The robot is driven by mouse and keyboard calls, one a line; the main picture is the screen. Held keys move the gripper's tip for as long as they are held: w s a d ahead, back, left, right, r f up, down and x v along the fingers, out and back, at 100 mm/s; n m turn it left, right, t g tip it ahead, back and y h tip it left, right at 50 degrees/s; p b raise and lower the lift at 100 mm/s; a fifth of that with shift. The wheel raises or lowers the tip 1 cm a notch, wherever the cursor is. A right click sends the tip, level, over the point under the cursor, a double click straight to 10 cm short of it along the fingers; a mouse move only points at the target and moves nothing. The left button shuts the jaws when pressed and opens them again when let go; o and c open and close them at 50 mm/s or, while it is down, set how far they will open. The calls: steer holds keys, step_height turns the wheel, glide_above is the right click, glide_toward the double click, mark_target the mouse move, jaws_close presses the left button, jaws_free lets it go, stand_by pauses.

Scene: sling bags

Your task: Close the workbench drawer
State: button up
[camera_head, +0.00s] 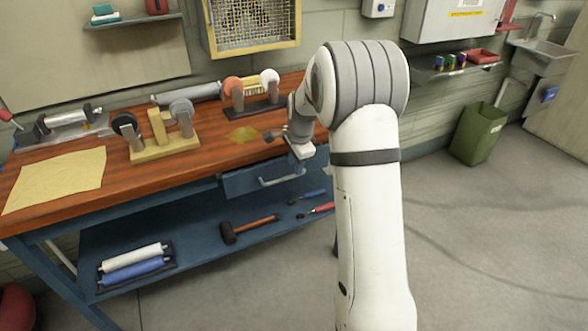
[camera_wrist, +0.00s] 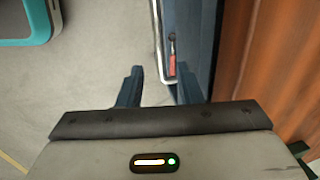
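The blue workbench drawer (camera_head: 245,182) is under the right part of the wooden bench top and appears to stick out past its edge. Its pale metal bar handle (camera_head: 283,180) is on its front. In the wrist view the drawer (camera_wrist: 208,40) runs beside the bench top, and the handle (camera_wrist: 157,35) is a thin bar along its front. My gripper (camera_wrist: 159,75) is open and empty, its two dark fingers apart near the handle's end. Whether a finger touches the handle or drawer is unclear. In the head view my arm hides much of the gripper and the drawer's right end.
The bench top (camera_head: 190,160) carries a wooden stand (camera_head: 165,146), a yellow sheet (camera_head: 57,180) and other tools. The lower shelf holds a mallet (camera_head: 250,228), screwdrivers and rolls (camera_head: 133,265). A green bin (camera_head: 480,133) stands right. The floor in front is clear.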

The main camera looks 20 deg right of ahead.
steer(key=shift+s+r, duration=0.2)
steer(key=shift+r, duration=0.8)
steer(key=shift+s+r, duration=0.2)
steer(key=shift+r, duration=0.75)
